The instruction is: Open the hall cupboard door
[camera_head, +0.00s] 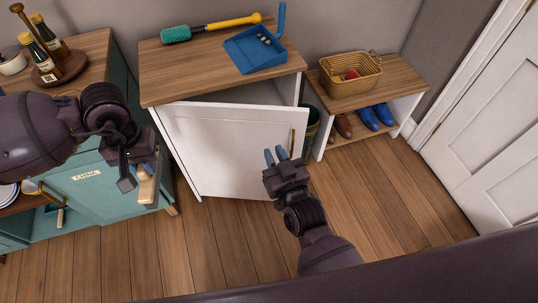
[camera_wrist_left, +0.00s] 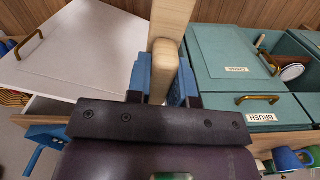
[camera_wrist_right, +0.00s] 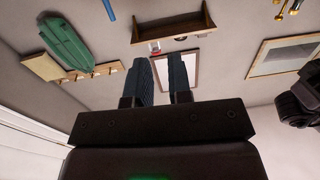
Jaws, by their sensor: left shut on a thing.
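The hall cupboard's white door (camera_head: 232,146) stands ajar, with a dark gap (camera_head: 262,97) behind its top edge. Its brass handle (camera_head: 293,142) is near the door's right edge. In the left wrist view the door (camera_wrist_left: 80,45) and handle (camera_wrist_left: 28,46) show at left. My right gripper (camera_head: 276,156) is in front of the door, left of and below the handle. Its blue fingers are apart and empty, also in the right wrist view (camera_wrist_right: 163,82). My left gripper (camera_head: 145,172) is shut on a pale wooden piece (camera_wrist_left: 172,25), left of the door.
A blue dustpan (camera_head: 255,52) and a green duster (camera_head: 177,34) lie on the cupboard's top (camera_head: 160,75). A teal cabinet (camera_head: 105,205) stands at left. A low shoe bench (camera_head: 395,75) with a basket (camera_head: 350,84) stands at right. The floor in front is clear.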

